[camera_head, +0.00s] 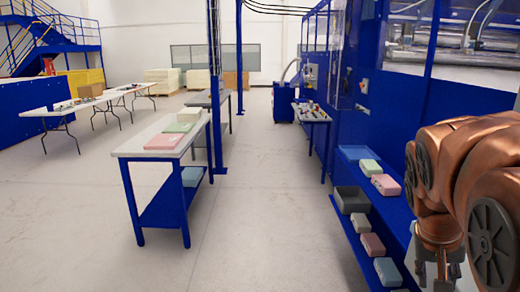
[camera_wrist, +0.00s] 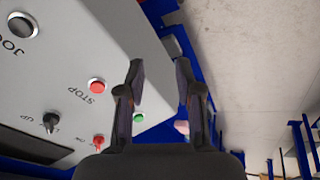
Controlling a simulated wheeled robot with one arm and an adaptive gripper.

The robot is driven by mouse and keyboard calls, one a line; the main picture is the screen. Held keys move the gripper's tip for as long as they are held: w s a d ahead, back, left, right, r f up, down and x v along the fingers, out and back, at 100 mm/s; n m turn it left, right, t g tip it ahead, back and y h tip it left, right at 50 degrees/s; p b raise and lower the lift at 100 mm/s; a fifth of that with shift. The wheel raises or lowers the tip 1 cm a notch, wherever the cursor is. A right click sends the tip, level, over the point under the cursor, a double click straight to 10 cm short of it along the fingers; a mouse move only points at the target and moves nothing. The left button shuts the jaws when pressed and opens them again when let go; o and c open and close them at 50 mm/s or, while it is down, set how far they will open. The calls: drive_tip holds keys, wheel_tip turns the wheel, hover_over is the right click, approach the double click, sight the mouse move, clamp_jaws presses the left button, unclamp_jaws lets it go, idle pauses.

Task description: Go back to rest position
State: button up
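My gripper (camera_wrist: 160,85) shows in the wrist view with its two dark fingers apart and nothing between them. It is in front of a grey control panel (camera_wrist: 62,75), which carries a red STOP button (camera_wrist: 97,86), a green button (camera_wrist: 138,117), a black button (camera_wrist: 22,26), a black knob (camera_wrist: 50,121) and a red knob (camera_wrist: 98,141). I cannot tell whether a finger touches the panel. In the head view my copper-coloured arm is at the right, with the gripper (camera_head: 438,278) pointing down at the lower edge, partly cut off.
A blue shelf (camera_head: 343,222) at the right holds pink, green and blue foam blocks and a grey bin (camera_head: 350,200). A table (camera_head: 150,142) with foam blocks stands left of centre. Blue machine walls stand close at the right. The floor aisle (camera_head: 260,210) between is clear.

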drive_tip(key=s+a+f+n+g+y, duration=0.1)
drive_tip(key=s+a+f+n+y, duration=0.1)
drive_tip(key=s+a+f, duration=0.3)
drive_tip(key=s+a+f+n+g+y+p, duration=0.1)
drive_tip(key=s+a+f+n+g+y, duration=0.1)
drive_tip(key=s+a+f, duration=0.4)
drive_tip(key=s+a+n, duration=0.1)
drive_tip(key=s+a, duration=0.2)
drive_tip(key=s, duration=0.3)
drive_tip(key=shift+a, duration=0.3)
